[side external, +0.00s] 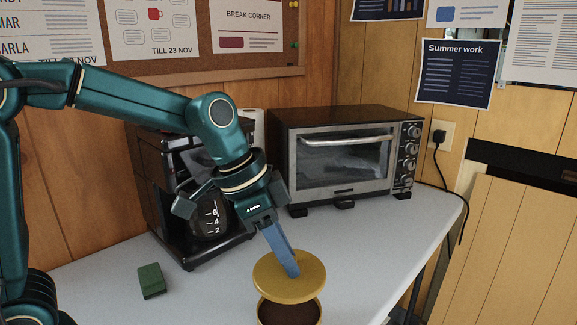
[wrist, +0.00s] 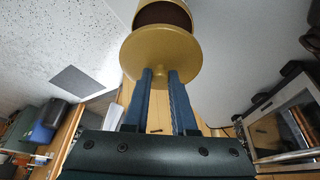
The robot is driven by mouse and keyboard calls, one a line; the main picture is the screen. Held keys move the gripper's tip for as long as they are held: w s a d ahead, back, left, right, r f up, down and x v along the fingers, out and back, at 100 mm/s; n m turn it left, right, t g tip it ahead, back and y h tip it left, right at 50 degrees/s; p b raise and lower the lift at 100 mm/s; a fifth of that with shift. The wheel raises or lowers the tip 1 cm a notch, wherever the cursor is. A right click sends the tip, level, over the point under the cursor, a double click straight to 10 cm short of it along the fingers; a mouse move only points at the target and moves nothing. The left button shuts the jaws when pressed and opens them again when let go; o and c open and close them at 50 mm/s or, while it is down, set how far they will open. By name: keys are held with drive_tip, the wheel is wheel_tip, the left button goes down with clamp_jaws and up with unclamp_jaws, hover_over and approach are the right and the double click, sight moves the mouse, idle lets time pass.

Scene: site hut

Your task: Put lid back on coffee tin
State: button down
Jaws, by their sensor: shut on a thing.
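The coffee tin (side external: 262,310) stands open near the front edge of the table, cut off by the bottom of the side view, with dark brown contents visible. The gold-coloured round lid (side external: 272,274) is held above the tin, roughly level, with the tin's mouth partly visible below it. My gripper (side external: 292,273) is shut on the lid at its top middle, its blue fingers slanting down. In the wrist view the gripper (wrist: 160,74) meets the lid (wrist: 160,45), and the tin (wrist: 160,5) shows beyond it. The lid hides what the fingers pinch there.
A black coffee maker (side external: 165,205) with a glass jug stands behind my gripper. A toaster oven (side external: 340,160) stands at the back right. A green sponge (side external: 151,281) lies at the left. The white table (side external: 385,245) is clear right of the tin.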

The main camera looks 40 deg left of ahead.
sight(279, 276)
drive_tip(key=shift+f, duration=3)
drive_tip(key=shift+f, duration=0.15)
drive_tip(key=shift+c, duration=0.8)
unclamp_jaws()
drive_tip(key=shift+r, duration=3.5)
